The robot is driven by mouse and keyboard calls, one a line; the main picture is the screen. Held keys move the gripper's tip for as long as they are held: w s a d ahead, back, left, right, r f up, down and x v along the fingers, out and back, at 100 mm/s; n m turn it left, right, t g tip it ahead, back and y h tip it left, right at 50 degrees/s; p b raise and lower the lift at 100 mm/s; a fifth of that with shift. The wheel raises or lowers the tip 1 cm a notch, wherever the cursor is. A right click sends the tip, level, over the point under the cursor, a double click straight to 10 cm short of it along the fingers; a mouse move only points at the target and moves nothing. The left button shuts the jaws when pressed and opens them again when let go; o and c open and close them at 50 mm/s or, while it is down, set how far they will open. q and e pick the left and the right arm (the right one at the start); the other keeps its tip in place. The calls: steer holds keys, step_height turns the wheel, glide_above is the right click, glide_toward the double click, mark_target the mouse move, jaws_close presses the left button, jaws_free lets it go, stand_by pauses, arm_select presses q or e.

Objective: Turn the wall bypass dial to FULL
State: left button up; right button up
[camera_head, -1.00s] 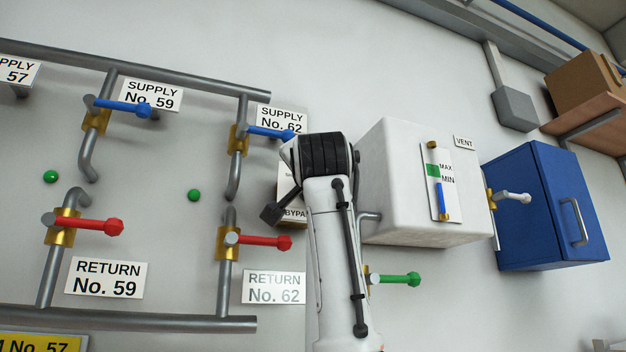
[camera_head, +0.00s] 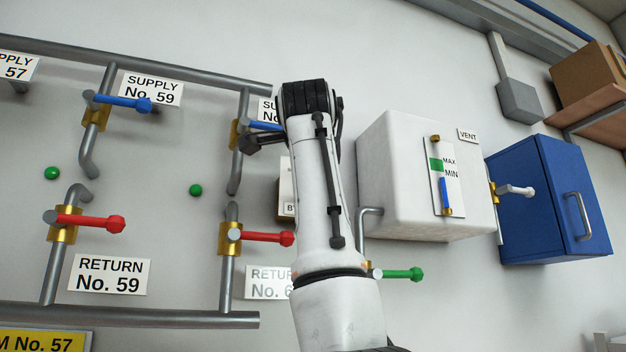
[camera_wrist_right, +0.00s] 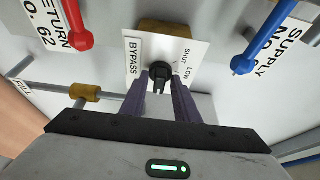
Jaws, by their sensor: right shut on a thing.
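The black bypass dial (camera_wrist_right: 160,72) sits on a white plate (camera_wrist_right: 137,40) in the right wrist view. The plate reads BYPASS, with SHUT and LOW on its right side. No FULL mark can be read. My right gripper (camera_wrist_right: 160,88) has its two dark fingers on either side of the dial's knob and is shut on it. In the head view my right arm hides the dial and most of the plate (camera_head: 287,187); only its left edge shows. My left gripper is not in view.
A blue-handled supply valve (camera_wrist_right: 262,38) and a red-handled return valve (camera_wrist_right: 78,28) flank the plate in the wrist view. In the head view a white tank (camera_head: 400,180), a green-handled valve (camera_head: 402,274) and a blue cabinet (camera_head: 545,205) stand to the right.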

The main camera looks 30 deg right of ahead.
steer(key=shift+s+r, duration=0.1)
steer(key=shift+r, duration=0.05)
stand_by(0.3)
steer(key=o, duration=0.7)
steer(key=shift+d, duration=0.1)
steer(key=b+v, duration=0.2)
steer(key=v, duration=0.8)
steer(key=shift+s+b, duration=0.1)
steer(key=shift+b, duration=0.2)
